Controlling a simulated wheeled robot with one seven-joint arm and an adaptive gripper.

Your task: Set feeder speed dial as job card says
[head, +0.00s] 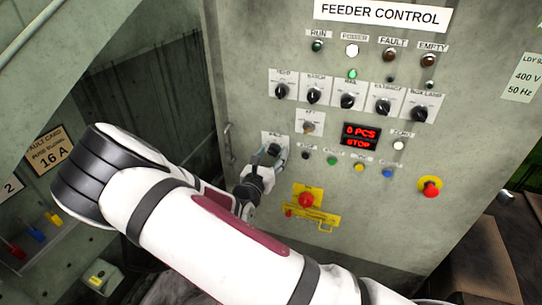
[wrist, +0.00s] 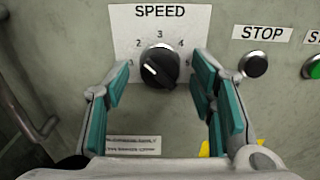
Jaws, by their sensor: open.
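The feeder speed dial (wrist: 160,66) is a round black knob on a white plate marked SPEED (wrist: 160,18). Its white pointer mark lies on the left part of the knob, seemingly toward the low-number side; the exact setting is unclear. Numbers 2, 3 and 4 read clearly; the outer ones are partly covered or blurred. My gripper (wrist: 160,72) is open, with teal-padded fingers left and right of the dial and gaps to it. In the head view my gripper (head: 266,166) is at the SPEED plate (head: 273,137) and hides most of the dial. No readable job card shows.
The feeder control panel (head: 240,90) carries a row of black knobs (head: 347,101), a red display (head: 360,136) reading STOP, and a red emergency button (head: 430,186). A black STOP button (wrist: 254,65) is right of the dial. A yellow-mounted red switch (head: 306,200) sits below.

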